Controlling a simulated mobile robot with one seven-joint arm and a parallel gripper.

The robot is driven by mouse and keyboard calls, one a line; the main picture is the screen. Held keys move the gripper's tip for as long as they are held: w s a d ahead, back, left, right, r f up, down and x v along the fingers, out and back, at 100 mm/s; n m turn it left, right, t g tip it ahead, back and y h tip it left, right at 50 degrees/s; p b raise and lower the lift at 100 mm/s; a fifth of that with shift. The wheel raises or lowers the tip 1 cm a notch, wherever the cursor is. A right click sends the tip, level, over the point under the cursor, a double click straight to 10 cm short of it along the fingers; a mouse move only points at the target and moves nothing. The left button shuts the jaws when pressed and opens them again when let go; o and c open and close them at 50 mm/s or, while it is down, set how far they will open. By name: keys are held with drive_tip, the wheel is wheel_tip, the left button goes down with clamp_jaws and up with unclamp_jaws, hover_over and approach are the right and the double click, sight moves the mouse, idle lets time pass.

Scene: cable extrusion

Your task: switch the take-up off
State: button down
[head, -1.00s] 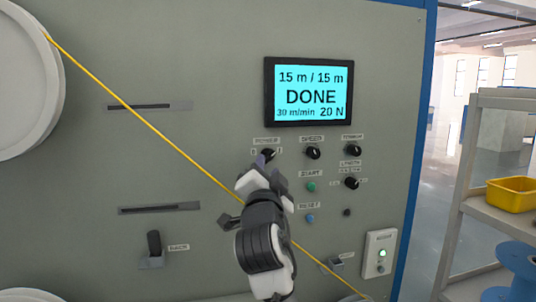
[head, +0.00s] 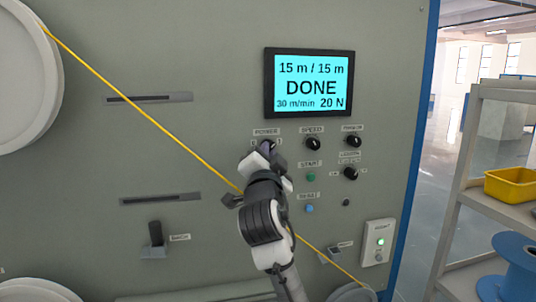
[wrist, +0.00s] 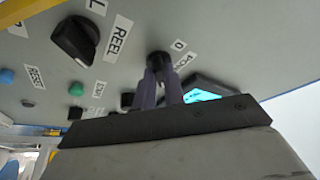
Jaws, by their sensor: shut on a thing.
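The take-up's grey control panel (head: 215,60) fills most of the head view. Its screen (head: 311,82) reads "15 m / 15 m", "DONE", "30 m/min" and "20 N". My gripper (head: 266,148) is at the POWER label (head: 266,132), covering most of the knob below it. In the wrist view, the two purple fingers of my gripper (wrist: 163,80) are shut on the black power knob (wrist: 158,60). A "0" mark (wrist: 179,44) shows beside the knob. The knob's exact setting is hidden by the fingers.
The SPEED knob (head: 312,143), green START button (head: 311,177) and blue button (head: 309,208) are close to the right of my gripper. A yellow cable (head: 130,120) runs diagonally behind my arm. A shelf with a yellow bin (head: 512,186) stands at the right.

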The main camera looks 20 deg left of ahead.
drive_tip(key=shift+f, duration=0.15)
drive_tip(key=shift+w+d+n+g+y+b, duration=0.2)
drive_tip(key=shift+n+g+y+b, duration=1.15)
drive_tip(key=shift+n, duration=2.8)
drive_tip(key=shift+w+d+n+g+y+b, duration=0.15)
drive_tip(key=shift+n+g+y+b, duration=1.2)
drive_tip(key=shift+n, duration=2.85)
drive_tip(key=shift+w+d+n+g+y+b, duration=0.1)
drive_tip(key=shift+d+n+g+y+b, duration=0.3)
drive_tip(key=shift+n+y, duration=2.75)
drive_tip(key=n+h, duration=0.2)
drive_tip(key=shift+a+n+g, duration=0.15)
drive_tip(key=shift+n+g, duration=0.15)
drive_tip(key=shift+g, duration=0.1)
drive_tip(key=c, duration=1.5)
unclamp_jaws()
